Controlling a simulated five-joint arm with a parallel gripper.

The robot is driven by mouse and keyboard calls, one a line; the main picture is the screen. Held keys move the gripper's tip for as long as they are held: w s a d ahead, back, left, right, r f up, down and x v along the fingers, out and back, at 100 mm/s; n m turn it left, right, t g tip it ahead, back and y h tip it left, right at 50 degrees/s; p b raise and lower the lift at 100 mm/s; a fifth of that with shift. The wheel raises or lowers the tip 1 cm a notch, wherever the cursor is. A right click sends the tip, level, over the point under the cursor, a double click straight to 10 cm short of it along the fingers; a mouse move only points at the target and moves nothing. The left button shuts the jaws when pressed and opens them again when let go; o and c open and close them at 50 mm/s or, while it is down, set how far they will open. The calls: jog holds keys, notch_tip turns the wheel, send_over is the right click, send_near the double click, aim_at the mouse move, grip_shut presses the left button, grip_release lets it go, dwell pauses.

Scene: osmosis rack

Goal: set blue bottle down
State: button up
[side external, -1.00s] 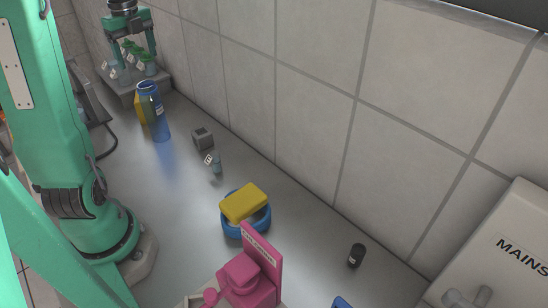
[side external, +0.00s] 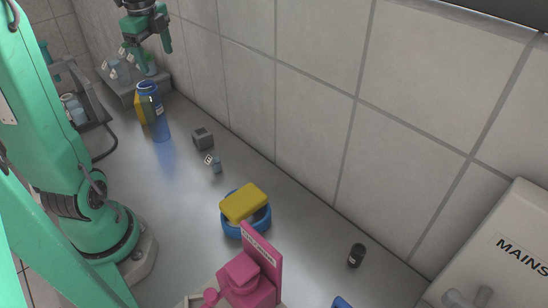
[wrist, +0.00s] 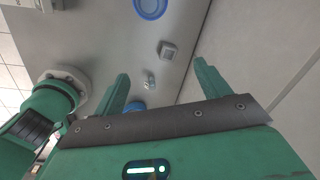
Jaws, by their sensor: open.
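The blue bottle (side external: 158,118) stands upright on the grey counter at the upper left of the side view, beside a yellow object. In the wrist view a blue patch (wrist: 135,105), apparently the bottle, shows near the left finger, mostly hidden by the gripper body. My gripper (side external: 150,54) is open and empty, above the bottle in the side view and apart from it. Its two spread fingers also show in the wrist view (wrist: 162,70) with nothing held between them.
A grey block (side external: 202,138), a small labelled vial (side external: 216,164) and a blue ring dish (side external: 262,224) with a yellow sponge (side external: 244,202) lie nearer. The tiled wall (side external: 310,110) bounds the right.

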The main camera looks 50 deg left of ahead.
jog(key=s+d+f+n+t, duration=0.1)
jog(key=s+d+n+t, duration=0.1)
jog(key=d+n, duration=0.4)
jog(key=s+d+f+n+t, duration=0.1)
jog(key=s+d+n, duration=0.3)
jog(key=d, duration=1.3)
jog(key=n+t, duration=0.1)
jog(key=n, duration=0.2)
jog(key=shift+s+d+f+t+h, duration=0.2)
jog(key=shift+d+t+h, duration=0.1)
jog(key=shift+h, duration=0.1)
